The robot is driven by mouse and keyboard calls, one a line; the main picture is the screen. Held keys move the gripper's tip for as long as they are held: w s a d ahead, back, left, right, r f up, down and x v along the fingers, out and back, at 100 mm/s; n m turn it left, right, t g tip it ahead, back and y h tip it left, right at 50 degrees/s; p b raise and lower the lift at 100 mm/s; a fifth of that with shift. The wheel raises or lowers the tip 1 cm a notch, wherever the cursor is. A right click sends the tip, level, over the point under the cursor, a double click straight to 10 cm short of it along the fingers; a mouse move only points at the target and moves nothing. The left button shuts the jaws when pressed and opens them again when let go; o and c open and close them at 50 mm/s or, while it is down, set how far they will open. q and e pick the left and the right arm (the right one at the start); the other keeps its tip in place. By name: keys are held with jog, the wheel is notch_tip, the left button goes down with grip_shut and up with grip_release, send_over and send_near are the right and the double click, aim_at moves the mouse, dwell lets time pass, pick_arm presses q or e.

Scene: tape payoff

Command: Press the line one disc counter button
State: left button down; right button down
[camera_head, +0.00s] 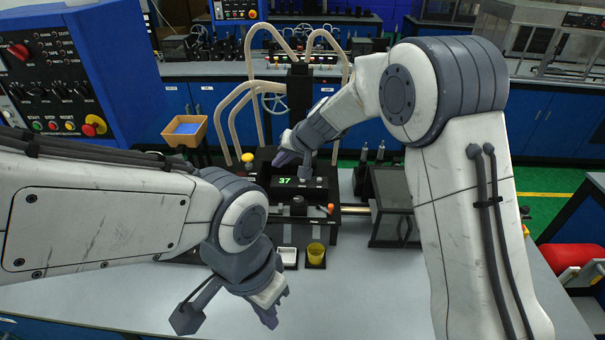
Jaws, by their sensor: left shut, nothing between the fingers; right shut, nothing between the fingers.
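A black counter device (325,187) stands on the grey bench in the middle of the view, with a green display (286,181) reading 37. My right gripper (288,158) is shut and empty, pointing down at the top rear of this device. Whether its fingertips touch anything there cannot be told. The counter button cannot be clearly picked out, and the gripper covers part of the device's top. My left gripper (271,312) is shut and empty, low over the front of the bench and apart from the device.
A yellow knob (247,157) stands at the device's left rear. A dark clear-sided box (392,220) stands to the right. The front bench (370,290) is clear.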

jog(key=w+d+f+m+t+h+p, duration=0.1)
jog(key=w+d+f+m+t, duration=0.1)
jog(key=w+d, duration=0.4)
jog(key=w+f, duration=0.1)
jog(key=w, duration=0.3)
jog(key=shift+w+d+m, duration=0.2)
jog(key=shift+w+m, duration=0.1)
jog(key=shift+w, duration=0.1)
jog(key=shift+f, duration=0.15)
notch_tip(320, 180, down, 8)
jog(key=b, duration=0.7)
jog(key=shift+f+b, duration=0.25)
jog(key=shift+b, duration=0.15)
jog(key=shift+f, duration=0.1)
dwell(0.7)
jog(key=shift+f+b, duration=0.3)
jog(key=shift+b, duration=0.4)
